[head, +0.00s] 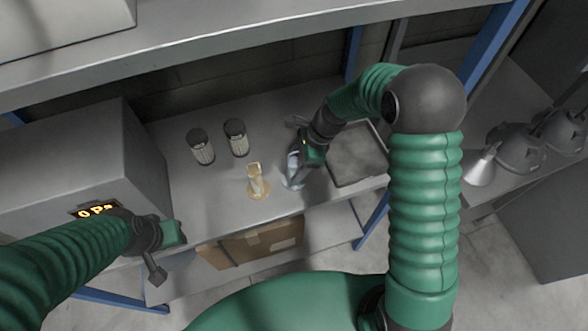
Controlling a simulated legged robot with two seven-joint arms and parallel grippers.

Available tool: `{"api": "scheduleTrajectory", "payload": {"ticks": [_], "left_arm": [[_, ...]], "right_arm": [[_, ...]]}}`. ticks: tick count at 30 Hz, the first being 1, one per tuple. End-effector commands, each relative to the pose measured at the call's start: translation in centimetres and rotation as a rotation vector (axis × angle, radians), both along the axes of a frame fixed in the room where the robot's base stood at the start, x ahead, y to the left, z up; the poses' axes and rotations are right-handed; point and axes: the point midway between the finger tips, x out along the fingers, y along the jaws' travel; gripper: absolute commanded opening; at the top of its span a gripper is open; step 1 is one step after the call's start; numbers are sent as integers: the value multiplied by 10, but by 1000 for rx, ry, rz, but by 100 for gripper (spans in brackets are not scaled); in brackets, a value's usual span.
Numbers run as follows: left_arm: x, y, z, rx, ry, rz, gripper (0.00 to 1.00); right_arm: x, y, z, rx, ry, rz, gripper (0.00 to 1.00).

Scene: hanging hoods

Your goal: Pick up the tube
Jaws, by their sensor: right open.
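A pale bluish, upright object (292,172), which looks like the tube, stands on the metal table (225,205) near its front middle. My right gripper (298,160) is open and right beside it, partly covering it. I cannot tell whether the fingers touch it or are around it. A beige upright piece on a round base (257,182) stands just to its left. My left gripper (158,268) is in front of the table's left part, well away from the tube. Its jaws are too small and dark to read.
Two dark-capped jars (201,147) (237,138) stand behind on the table. A shallow grey tray (357,155) lies to the right. A grey box with a lit display (95,210) fills the left. A shelf (230,45) overhangs the back. Metal hoods (480,168) are at far right.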

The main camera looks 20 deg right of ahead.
Motion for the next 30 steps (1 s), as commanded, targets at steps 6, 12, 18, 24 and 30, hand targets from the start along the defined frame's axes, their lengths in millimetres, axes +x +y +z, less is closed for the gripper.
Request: {"api": "scheduleTrajectory", "payload": {"ticks": [6, 12, 18, 24, 30], "left_arm": [[0, 0, 1, 0, 0, 0, 36], [0, 0, 1, 0, 0, 0, 36], [0, 0, 1, 0, 0, 0, 36], [0, 0, 1, 0, 0, 0, 36], [0, 0, 1, 0, 0, 0, 36]], "right_arm": [[2, 5, -13, 0, -2, 0, 61], [2, 5, -12, 0, -2, 0, 47], [2, 5, -12, 0, -2, 0, 21], [2, 5, -12, 0, -2, 0, 0], [2, 5, -11, 0, -2, 0, 0]]}}
